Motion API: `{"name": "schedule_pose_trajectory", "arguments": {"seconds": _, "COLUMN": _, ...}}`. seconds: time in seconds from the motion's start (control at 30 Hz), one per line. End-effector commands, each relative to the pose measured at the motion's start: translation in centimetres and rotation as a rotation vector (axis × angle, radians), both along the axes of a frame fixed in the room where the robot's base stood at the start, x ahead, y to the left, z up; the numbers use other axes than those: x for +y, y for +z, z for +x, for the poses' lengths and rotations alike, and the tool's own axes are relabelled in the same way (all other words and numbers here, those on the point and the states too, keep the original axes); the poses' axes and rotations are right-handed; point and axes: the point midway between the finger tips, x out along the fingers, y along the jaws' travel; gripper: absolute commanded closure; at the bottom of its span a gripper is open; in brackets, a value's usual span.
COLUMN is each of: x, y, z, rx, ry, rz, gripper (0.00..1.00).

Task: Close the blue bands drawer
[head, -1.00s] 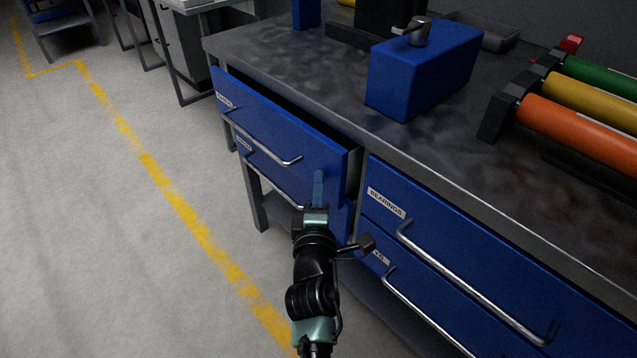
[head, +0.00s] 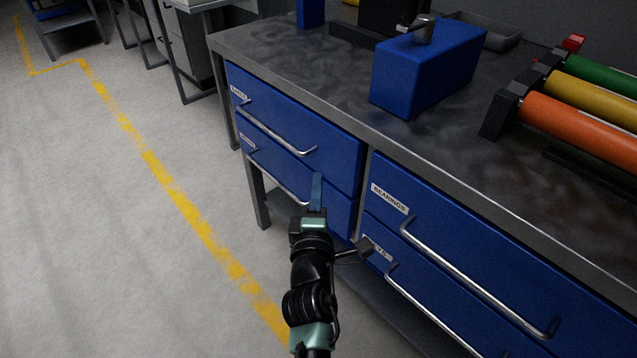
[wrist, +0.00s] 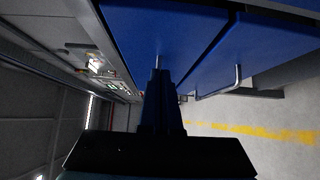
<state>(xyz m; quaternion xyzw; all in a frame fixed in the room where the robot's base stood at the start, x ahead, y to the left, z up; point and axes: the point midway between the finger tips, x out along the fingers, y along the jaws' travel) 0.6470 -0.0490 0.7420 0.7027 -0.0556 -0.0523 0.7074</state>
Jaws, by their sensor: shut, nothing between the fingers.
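The blue bands drawer (head: 330,140) is the upper left drawer of the workbench, with a small white label and a silver bar handle (head: 275,130). Its front sits in under the bench top, about flush with the frame, and no opening shows above it. My gripper (head: 317,180) is shut and empty, with its fingertips in front of the drawer's lower right part. In the wrist view my gripper (wrist: 160,75) points at the blue drawer fronts. Whether the fingertips touch the drawer cannot be told.
A second blue drawer (head: 338,212) lies below. The bearings drawer (head: 430,230) and another with bar handles are to the right. A blue block-shaped thing (head: 425,75) and coloured rollers (head: 580,130) stand on the bench top (head: 330,75).

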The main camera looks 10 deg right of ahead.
Motion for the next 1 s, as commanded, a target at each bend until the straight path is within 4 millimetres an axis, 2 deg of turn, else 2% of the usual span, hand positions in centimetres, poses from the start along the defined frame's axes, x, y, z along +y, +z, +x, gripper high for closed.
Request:
{"name": "schedule_pose_trajectory", "arguments": {"seconds": 0.03, "x": 0.2, "y": 0.0, "z": -1.3, "rx": 0.004, "ry": -0.001, "rz": 0.001, "gripper": 1.0}}
{"name": "schedule_pose_trajectory", "arguments": {"seconds": 0.2, "x": 0.8, "y": -0.2, "z": -4.6, "rx": 0.006, "ry": 0.001, "rz": 0.0, "gripper": 1.0}}
{"name": "schedule_pose_trajectory", "arguments": {"seconds": 0.4, "x": 1.3, "y": -0.2, "z": -7.5, "rx": 0.004, "ry": 0.002, "rz": 0.001, "gripper": 1.0}}
{"name": "schedule_pose_trajectory", "arguments": {"seconds": 0.6, "x": 1.5, "y": -0.2, "z": -8.8, "rx": 0.004, "ry": 0.003, "rz": 0.001, "gripper": 1.0}}
{"name": "schedule_pose_trajectory", "arguments": {"seconds": 0.77, "x": 1.5, "y": 0.3, "z": -8.8, "rx": -0.005, "ry": 0.002, "rz": 0.009, "gripper": 1.0}}
{"name": "schedule_pose_trajectory", "arguments": {"seconds": 0.87, "x": 1.4, "y": 3.1, "z": -8.1, "rx": -0.059, "ry": -0.003, "rz": 0.076, "gripper": 1.0}}
{"name": "schedule_pose_trajectory", "arguments": {"seconds": 0.97, "x": 1.1, "y": 8.8, "z": -7.0, "rx": -0.166, "ry": -0.002, "rz": 0.219, "gripper": 1.0}}
{"name": "schedule_pose_trajectory", "arguments": {"seconds": 1.0, "x": 1.0, "y": 11.7, "z": -6.7, "rx": -0.222, "ry": 0.007, "rz": 0.297, "gripper": 1.0}}
